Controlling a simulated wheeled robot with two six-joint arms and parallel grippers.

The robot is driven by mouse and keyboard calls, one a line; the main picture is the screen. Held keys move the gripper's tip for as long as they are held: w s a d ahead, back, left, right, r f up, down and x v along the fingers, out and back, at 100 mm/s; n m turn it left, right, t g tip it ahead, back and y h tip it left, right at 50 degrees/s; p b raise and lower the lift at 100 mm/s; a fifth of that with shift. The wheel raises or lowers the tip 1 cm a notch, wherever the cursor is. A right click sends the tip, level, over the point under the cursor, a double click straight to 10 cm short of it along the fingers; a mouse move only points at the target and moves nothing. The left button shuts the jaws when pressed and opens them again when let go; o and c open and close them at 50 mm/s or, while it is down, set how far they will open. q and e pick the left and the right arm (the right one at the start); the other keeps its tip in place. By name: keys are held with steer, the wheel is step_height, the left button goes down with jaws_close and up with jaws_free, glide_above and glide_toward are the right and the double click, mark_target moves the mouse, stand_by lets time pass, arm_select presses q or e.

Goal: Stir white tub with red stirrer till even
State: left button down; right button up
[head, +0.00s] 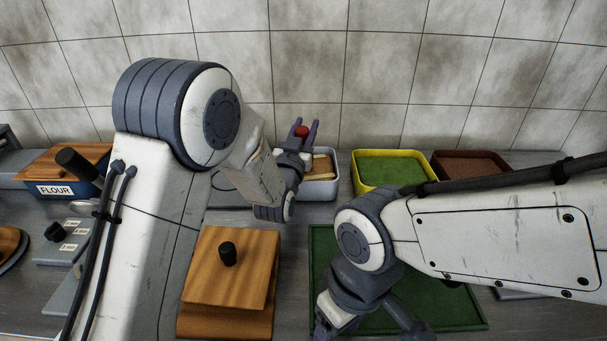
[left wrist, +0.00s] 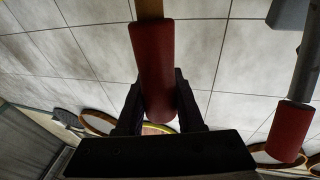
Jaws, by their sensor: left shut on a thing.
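My left gripper (head: 303,128) is shut on the red stirrer (head: 302,131), whose red end shows between the fingers. In the left wrist view, the red handle of the stirrer (left wrist: 155,70) lies between the two dark fingers, with a wooden shaft running out at the top edge. The white tub (head: 322,189) stands by the wall, just beside and partly behind my left gripper. A tan, wood-coloured patch shows inside it; its contents are mostly hidden. My right gripper (head: 365,327) is low in the head view, partly cut off, and its opening is unclear.
A yellow-rimmed tub with green contents (head: 391,168) and a brown tub (head: 470,164) stand right of the white tub. A green tray (head: 450,314) lies under my right arm. A knobbed wooden lid (head: 228,275) and a flour box (head: 55,189) are at left. Another red handle (left wrist: 290,130) shows in the left wrist view.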

arm_select(q)
step_height(320, 180, up, 8)
steer(key=p, duration=0.3)
arm_select(e)
steer(key=shift+r, duration=1.95)
arm_select(q)
steer(key=shift+f, duration=0.15)
